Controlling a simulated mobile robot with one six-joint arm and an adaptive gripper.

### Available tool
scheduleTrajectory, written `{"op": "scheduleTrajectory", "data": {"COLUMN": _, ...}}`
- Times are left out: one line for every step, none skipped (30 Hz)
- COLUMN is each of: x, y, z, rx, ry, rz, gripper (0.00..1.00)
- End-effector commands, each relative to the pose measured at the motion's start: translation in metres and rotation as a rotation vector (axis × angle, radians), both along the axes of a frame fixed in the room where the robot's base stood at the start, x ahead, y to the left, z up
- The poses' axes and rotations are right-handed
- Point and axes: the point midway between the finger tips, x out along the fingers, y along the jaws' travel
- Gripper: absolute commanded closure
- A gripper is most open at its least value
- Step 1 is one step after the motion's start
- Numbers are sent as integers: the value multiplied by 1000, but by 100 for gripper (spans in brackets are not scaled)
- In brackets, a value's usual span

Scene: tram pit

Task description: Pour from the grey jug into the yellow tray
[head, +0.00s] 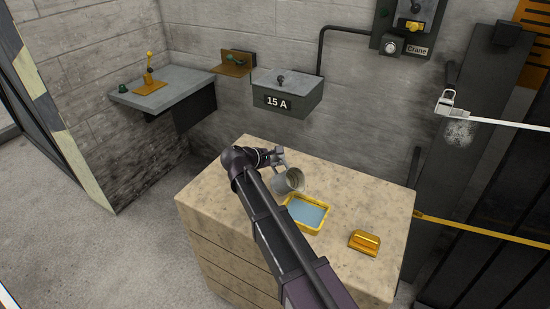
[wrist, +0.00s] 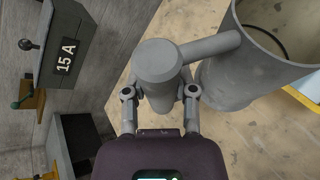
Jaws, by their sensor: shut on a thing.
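The grey jug (head: 289,181) is above the wooden cabinet top, tilted with its mouth toward the lower right, beside the yellow tray. The yellow tray (head: 291,222) lies on the cabinet top and holds a flat light-blue surface. My gripper (head: 276,158) is at the jug's upper left. In the wrist view my gripper (wrist: 160,100) is shut on the jug's thick grey handle, with the jug's body (wrist: 250,78) at the upper right. A corner of the tray (wrist: 305,100) shows at that view's right edge. No stream from the jug is visible.
A golden block-like object (head: 364,242) lies on the cabinet top (head: 340,190), right of the tray. A grey "15 A" box (head: 288,95) is on the wall behind. A shelf with a yellow lever (head: 150,82) is at the left. The cabinet top's back right is clear.

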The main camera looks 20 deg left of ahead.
Motion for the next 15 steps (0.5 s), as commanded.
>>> {"op": "scheduleTrajectory", "data": {"x": 0, "y": 0, "z": 5, "rx": 0, "ry": 0, "rz": 0, "gripper": 100}}
{"op": "scheduleTrajectory", "data": {"x": 0, "y": 0, "z": 7, "rx": 0, "ry": 0, "rz": 0, "gripper": 100}}
{"op": "scheduleTrajectory", "data": {"x": 0, "y": 0, "z": 10, "rx": 0, "ry": 0, "rz": 0, "gripper": 100}}
{"op": "scheduleTrajectory", "data": {"x": 0, "y": 0, "z": 12, "rx": 0, "ry": 0, "rz": 0, "gripper": 100}}
{"op": "scheduleTrajectory", "data": {"x": 0, "y": 0, "z": 13, "rx": 0, "ry": 0, "rz": 0, "gripper": 100}}
{"op": "scheduleTrajectory", "data": {"x": 0, "y": 0, "z": 16, "rx": 0, "ry": 0, "rz": 0, "gripper": 100}}
{"op": "scheduleTrajectory", "data": {"x": 0, "y": 0, "z": 17, "rx": 0, "ry": 0, "rz": 0, "gripper": 100}}
{"op": "scheduleTrajectory", "data": {"x": 0, "y": 0, "z": 19, "rx": 0, "ry": 0, "rz": 0, "gripper": 100}}
{"op": "scheduleTrajectory", "data": {"x": 0, "y": 0, "z": 21, "rx": 0, "ry": 0, "rz": 0, "gripper": 100}}
{"op": "scheduleTrajectory", "data": {"x": 0, "y": 0, "z": 23, "rx": 0, "ry": 0, "rz": 0, "gripper": 100}}
{"op": "scheduleTrajectory", "data": {"x": 0, "y": 0, "z": 25, "rx": 0, "ry": 0, "rz": 0, "gripper": 100}}
{"op": "scheduleTrajectory", "data": {"x": 0, "y": 0, "z": 27, "rx": 0, "ry": 0, "rz": 0, "gripper": 100}}
{"op": "scheduleTrajectory", "data": {"x": 0, "y": 0, "z": 28, "rx": 0, "ry": 0, "rz": 0, "gripper": 100}}
{"op": "scheduleTrajectory", "data": {"x": 0, "y": 0, "z": 30, "rx": 0, "ry": 0, "rz": 0, "gripper": 100}}
{"op": "scheduleTrajectory", "data": {"x": 0, "y": 0, "z": 32, "rx": 0, "ry": 0, "rz": 0, "gripper": 100}}
